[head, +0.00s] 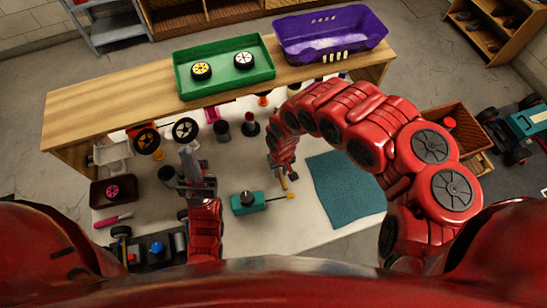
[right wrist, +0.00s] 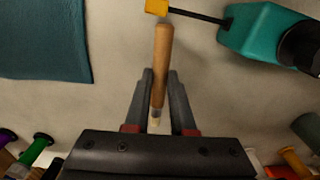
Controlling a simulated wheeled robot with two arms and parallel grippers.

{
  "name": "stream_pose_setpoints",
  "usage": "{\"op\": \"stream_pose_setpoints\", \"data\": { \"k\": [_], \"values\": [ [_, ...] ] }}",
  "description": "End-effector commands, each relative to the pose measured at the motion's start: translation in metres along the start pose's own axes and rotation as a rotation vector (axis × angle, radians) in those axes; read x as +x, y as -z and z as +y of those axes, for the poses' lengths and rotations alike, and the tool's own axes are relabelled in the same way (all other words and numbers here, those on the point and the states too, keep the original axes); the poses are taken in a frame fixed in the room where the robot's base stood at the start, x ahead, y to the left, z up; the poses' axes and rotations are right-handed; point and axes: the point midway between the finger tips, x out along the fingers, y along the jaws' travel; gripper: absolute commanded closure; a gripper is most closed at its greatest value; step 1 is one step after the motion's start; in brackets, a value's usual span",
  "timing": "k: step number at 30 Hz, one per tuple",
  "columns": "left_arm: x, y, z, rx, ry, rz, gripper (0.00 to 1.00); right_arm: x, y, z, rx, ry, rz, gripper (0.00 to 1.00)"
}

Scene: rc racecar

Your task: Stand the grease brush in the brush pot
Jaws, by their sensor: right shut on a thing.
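The grease brush (right wrist: 161,65) has a plain wooden handle, with a pale end low between my fingers in the right wrist view. My right gripper (right wrist: 160,100) is shut on it. In the head view the right gripper (head: 284,177) holds the brush over the white work surface, left of the teal mat. Its height there is hard to judge. A dark cup (head: 222,131) stands further back and to the left; I cannot tell for sure whether it is the brush pot. My left gripper (head: 188,160) is near the white-spoked wheel (head: 185,130); its jaw opening is unclear.
A teal box with a yellow-tipped rod (head: 247,203) lies close to the right gripper. The teal mat (head: 343,190) is flat and empty. A green tray (head: 225,88) with two wheels and a purple basket (head: 331,47) stand on the wooden shelf behind. Small parts crowd the area beneath.

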Motion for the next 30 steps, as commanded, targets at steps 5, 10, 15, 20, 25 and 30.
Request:
{"op": "stream_pose_setpoints", "data": {
  "k": [5,10,15,20,25,30],
  "values": [
    [-0.015,-0.003,0.001,0.000,0.000,-0.001,1.00,0.006,0.021,0.000,0.000,-0.002,-0.001,1.00],
    [-0.033,-0.006,0.002,0.000,0.000,0.000,1.00,0.011,0.042,0.000,-0.002,0.000,-0.001,1.00],
    [-0.048,-0.008,0.002,0.000,0.000,-0.001,1.00,0.008,0.066,0.001,-0.001,0.004,-0.001,1.00],
    [-0.040,-0.007,0.002,0.000,0.000,0.000,1.00,0.006,0.080,0.001,-0.002,0.006,-0.001,1.00],
    [-0.039,-0.007,0.002,0.000,0.000,0.000,1.00,0.008,0.085,0.003,-0.001,0.002,-0.003,1.00],
    [-0.033,-0.005,0.002,0.000,0.000,-0.001,1.00,0.013,0.087,0.002,-0.001,0.003,-0.004,1.00]
  ]
}}
